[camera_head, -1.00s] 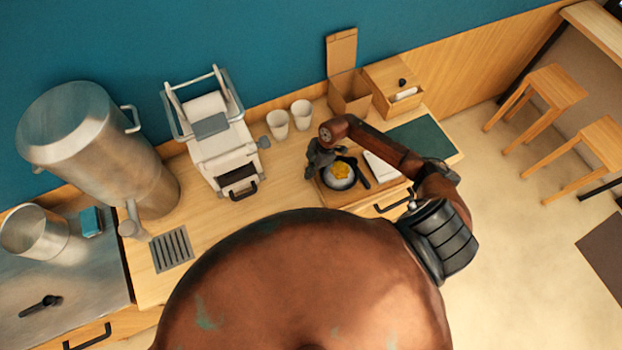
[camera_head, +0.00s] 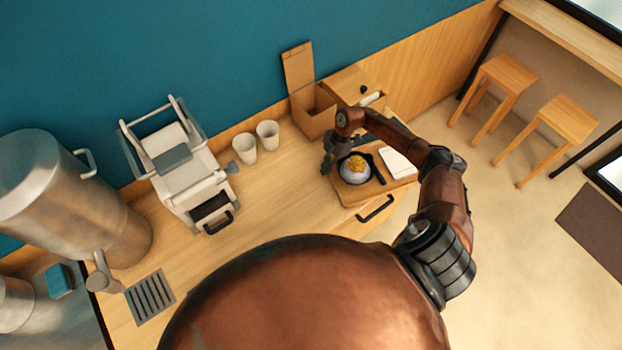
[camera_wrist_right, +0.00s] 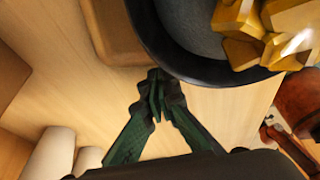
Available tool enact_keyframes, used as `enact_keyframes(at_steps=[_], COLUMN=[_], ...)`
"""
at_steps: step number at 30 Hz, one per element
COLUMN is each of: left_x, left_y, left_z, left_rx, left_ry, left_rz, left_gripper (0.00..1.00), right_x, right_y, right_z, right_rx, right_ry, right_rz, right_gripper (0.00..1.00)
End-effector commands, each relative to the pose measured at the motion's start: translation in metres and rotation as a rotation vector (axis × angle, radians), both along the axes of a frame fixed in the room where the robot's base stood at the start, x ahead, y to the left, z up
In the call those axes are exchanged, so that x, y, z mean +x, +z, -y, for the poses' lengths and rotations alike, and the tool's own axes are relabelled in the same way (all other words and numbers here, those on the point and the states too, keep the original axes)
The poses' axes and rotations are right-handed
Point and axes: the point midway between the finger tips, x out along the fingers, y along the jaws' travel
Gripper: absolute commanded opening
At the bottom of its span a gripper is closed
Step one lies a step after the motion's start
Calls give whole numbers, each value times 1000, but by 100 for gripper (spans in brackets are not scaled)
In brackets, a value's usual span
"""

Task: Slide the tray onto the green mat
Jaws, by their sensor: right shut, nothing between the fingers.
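The wooden tray (camera_head: 352,193) lies at the right end of the counter in the head view. It carries a dark bowl (camera_head: 342,175) with yellow pieces on pale food, a dark utensil and a white square (camera_head: 398,163). The bowl also shows close up in the right wrist view (camera_wrist_right: 172,50). No green of the mat shows; whether it lies under the tray or behind my arm, I cannot tell. My right gripper (camera_head: 328,165) is at the tray's left side, beside the bowl. Its fingertips (camera_wrist_right: 156,82) are together and empty. My left gripper is out of view.
An open cardboard box (camera_head: 312,108) and a wooden box (camera_head: 352,84) stand behind the tray. Two white cups (camera_head: 256,141) and a white machine (camera_head: 186,165) stand to the left. The counter's right end is close to the tray; floor and stools (camera_head: 505,75) lie beyond.

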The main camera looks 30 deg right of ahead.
Motion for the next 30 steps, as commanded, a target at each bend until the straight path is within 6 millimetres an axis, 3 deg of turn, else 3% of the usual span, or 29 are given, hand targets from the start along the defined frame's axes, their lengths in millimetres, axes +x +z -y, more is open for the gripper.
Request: enact_keyframes(at_steps=[1,3,10,23,30], left_x=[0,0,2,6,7], left_y=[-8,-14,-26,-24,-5], left_z=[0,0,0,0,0], left_rx=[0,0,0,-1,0], left_ry=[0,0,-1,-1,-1], left_rz=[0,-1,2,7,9], left_gripper=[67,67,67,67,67], right_x=[1,3,5,5,3], right_y=[-4,-4,-2,0,4], right_z=[19,37,73,74,55], right_rx=[-6,-6,-3,0,1], right_ry=[-5,-4,-2,1,2], right_rz=[-1,-1,0,1,1], right_gripper=[0,0,0,0,0])
